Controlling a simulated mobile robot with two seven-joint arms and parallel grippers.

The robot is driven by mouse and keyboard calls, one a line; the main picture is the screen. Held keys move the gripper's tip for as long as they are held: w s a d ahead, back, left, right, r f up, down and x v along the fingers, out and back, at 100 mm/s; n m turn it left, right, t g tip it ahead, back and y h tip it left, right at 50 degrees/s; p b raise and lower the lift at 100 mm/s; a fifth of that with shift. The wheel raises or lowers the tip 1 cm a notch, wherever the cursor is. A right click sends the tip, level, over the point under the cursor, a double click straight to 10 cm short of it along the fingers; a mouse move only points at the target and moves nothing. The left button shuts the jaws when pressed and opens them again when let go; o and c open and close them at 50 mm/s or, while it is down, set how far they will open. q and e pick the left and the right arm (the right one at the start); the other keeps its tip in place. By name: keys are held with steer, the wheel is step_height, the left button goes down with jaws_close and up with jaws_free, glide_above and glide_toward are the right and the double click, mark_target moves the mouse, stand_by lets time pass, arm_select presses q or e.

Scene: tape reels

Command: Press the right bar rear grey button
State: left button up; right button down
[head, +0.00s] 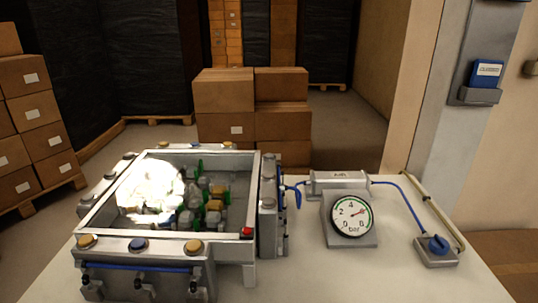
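A metal tray with a raised frame (251,185) stands on the table. The right bar (267,225) runs along the tray's right side. Small round buttons sit along its top, and a greyish one (268,157) is at its rear end; its colour is hard to tell at this size. Front bar (170,247) carries a tan, a blue and an orange-tan button on top. Neither of my grippers is in view, and nothing touches the right bar except blue tubing beside it.
Green, grey and orange pieces lie inside the tray under bright glare. The table front right (380,280) is clear.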

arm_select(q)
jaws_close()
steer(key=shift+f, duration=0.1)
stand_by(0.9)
